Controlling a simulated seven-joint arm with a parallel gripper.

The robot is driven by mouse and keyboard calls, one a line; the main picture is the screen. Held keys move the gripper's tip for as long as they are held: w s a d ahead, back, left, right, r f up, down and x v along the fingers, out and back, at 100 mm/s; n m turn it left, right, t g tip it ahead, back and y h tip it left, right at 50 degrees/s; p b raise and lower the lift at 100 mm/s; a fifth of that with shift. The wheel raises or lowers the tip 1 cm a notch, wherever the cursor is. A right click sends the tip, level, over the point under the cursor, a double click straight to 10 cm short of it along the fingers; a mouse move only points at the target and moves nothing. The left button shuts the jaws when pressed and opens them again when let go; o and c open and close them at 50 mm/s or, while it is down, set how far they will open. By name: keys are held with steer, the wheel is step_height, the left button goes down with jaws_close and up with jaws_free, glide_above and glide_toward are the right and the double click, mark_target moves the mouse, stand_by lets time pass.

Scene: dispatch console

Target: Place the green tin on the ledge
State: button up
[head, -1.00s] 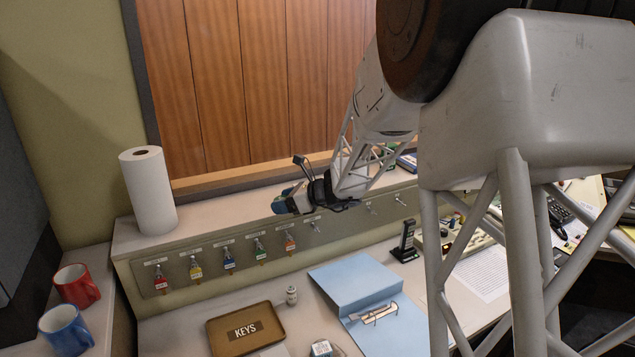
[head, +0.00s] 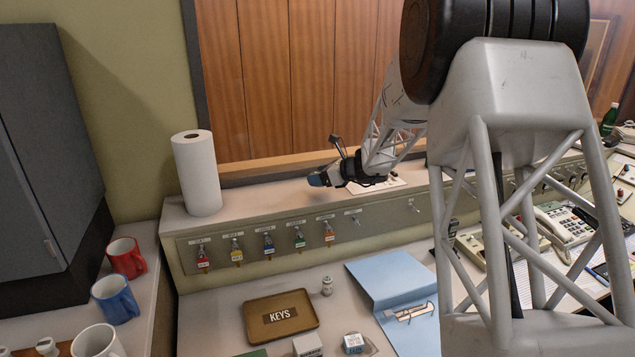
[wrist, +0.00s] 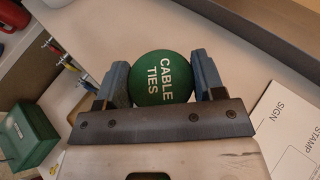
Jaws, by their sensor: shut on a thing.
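The green tin (wrist: 161,90) is round and marked "CABLE TIES". My gripper (wrist: 163,84) is shut on it, with a blue-grey finger on each side. In the head view my gripper (head: 318,180) is at the ledge (head: 262,187), above the right part of the row of keys. The tin cannot be made out there, and I cannot tell whether it touches the ledge.
A paper towel roll (head: 197,173) stands at the ledge's left end. A printed sheet (head: 376,184) lies right of my gripper. Keys (head: 268,245) hang along the front. The ledge between roll and gripper is clear. A brown tray (head: 281,303) sits below.

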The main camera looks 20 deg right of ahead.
mark_target(317, 189)
steer(key=shift+w+d+f, duration=0.1)
steer(key=shift+w+d, duration=0.1)
steer(key=shift+w, duration=0.75)
steer(key=shift+w+d+f, duration=0.1)
steer(key=shift+w+d, duration=0.05)
steer(key=shift+w, duration=0.75)
steer(key=shift+f, duration=1.75)
steer(key=shift+f, duration=0.1)
steer(key=o, duration=0.9)
steer(key=shift+o, duration=0.2)
steer(key=v, duration=1.2)
